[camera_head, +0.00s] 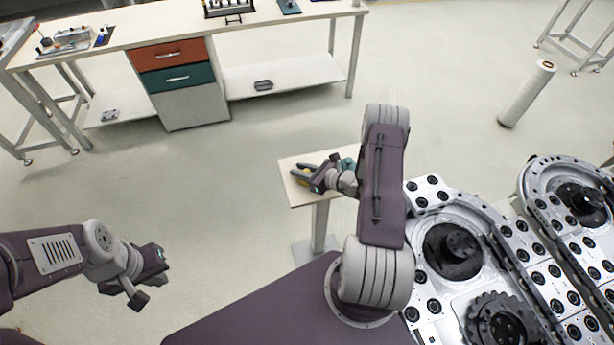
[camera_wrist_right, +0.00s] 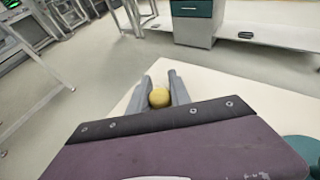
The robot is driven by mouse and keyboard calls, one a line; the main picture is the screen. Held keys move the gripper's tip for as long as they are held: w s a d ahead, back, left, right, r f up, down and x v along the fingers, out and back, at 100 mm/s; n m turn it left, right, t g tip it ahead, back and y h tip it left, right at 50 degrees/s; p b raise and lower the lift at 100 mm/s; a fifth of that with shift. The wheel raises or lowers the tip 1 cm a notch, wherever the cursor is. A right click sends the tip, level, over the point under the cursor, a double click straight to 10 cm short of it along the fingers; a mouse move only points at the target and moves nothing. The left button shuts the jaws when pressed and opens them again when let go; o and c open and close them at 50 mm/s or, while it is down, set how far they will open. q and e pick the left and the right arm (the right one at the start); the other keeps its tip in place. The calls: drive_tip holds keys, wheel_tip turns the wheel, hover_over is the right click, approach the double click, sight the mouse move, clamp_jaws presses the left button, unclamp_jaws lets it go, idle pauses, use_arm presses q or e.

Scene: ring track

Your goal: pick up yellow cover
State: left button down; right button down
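The yellow cover (camera_wrist_right: 159,98) is a small rounded yellow piece between the two grey fingers of my right gripper (camera_wrist_right: 160,92) in the right wrist view. It fills the gap and appears to touch both fingers. In the head view, my right gripper (camera_head: 298,175) is over the small pale table (camera_head: 293,197), with the yellow mostly hidden between the fingers. I cannot tell whether the cover touches the tabletop. My left gripper (camera_head: 151,286) is open and empty, above the floor at the lower left.
A teal item (camera_head: 348,164) lies on the small table beside my right arm. Grey track machinery (camera_head: 455,250) with black round parts stands at the right. A workbench (camera_head: 130,30) with red and teal drawers is at the back. The floor between is clear.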

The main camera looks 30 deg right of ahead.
drive_tip(key=shift+r, duration=0.45)
wheel_tip(320, 180, up, 3)
drive_tip(key=shift+f, duration=0.1)
drive_tip(key=w+d+r+b, duration=0.2)
drive_tip(key=w+d+r, duration=0.5)
drive_tip(key=w, duration=0.1)
drive_tip(key=shift+w+d+b, duration=0.35)
